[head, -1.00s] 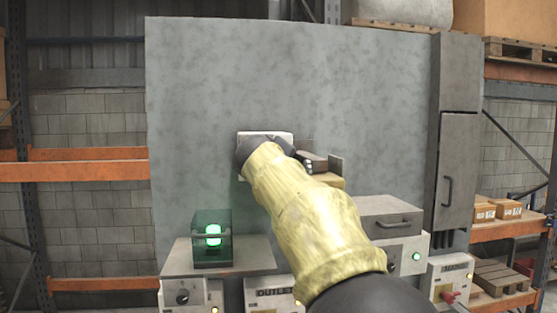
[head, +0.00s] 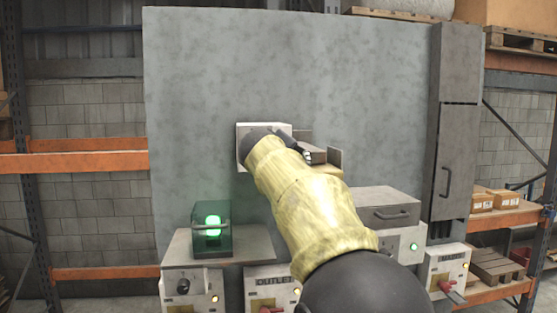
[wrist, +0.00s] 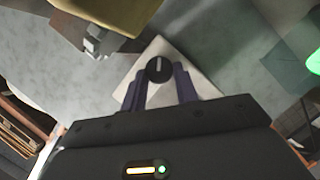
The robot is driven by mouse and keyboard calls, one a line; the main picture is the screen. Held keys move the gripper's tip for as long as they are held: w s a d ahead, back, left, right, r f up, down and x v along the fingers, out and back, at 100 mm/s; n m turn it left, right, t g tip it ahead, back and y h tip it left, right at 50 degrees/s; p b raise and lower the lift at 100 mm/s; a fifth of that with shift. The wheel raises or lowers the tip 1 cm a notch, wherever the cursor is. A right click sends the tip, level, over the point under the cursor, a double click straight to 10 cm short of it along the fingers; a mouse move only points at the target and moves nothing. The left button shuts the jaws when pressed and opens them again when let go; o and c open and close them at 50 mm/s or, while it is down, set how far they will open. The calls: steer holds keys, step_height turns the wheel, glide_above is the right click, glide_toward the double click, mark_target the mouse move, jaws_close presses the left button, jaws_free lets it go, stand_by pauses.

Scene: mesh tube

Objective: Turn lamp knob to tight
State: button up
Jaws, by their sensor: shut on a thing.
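A round black knob (wrist: 159,68) with a pale pointer line sits on a white plate (wrist: 203,84) in the wrist view. The pointer runs nearly straight up in that picture. My gripper (wrist: 160,80) has a dark finger on each side of the knob and is shut on it. In the head view the white box (head: 283,127) is on the grey panel, and my arm hides the knob and fingertips. A lit green lamp (head: 212,224) stands in a dark clear case at the lower left. It glows at the right edge of the wrist view (wrist: 314,58).
A shelf-like fixture (head: 322,162) juts out just right of the white box. Below are a box with a dial (head: 183,286), an outlet box (head: 272,284), a drawer unit (head: 388,207) and a maze box (head: 449,271). The panel (head: 375,80) above is clear.

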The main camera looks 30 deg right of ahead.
steer(key=shift+r, duration=0.1)
steer(key=shift+s+d+r+m+y+p, duration=0.1)
steer(key=shift+d+r+m+y+p, duration=0.1)
steer(key=shift+m+y+p, duration=0.85)
steer(key=shift+d+r+m+y+p, duration=0.2)
steer(key=shift+m+y, duration=0.35)
steer(key=shift+m, duration=1)
steer(key=shift+a+f, duration=0.1)
steer(key=o, duration=1)
steer(key=shift+f, duration=0.1)
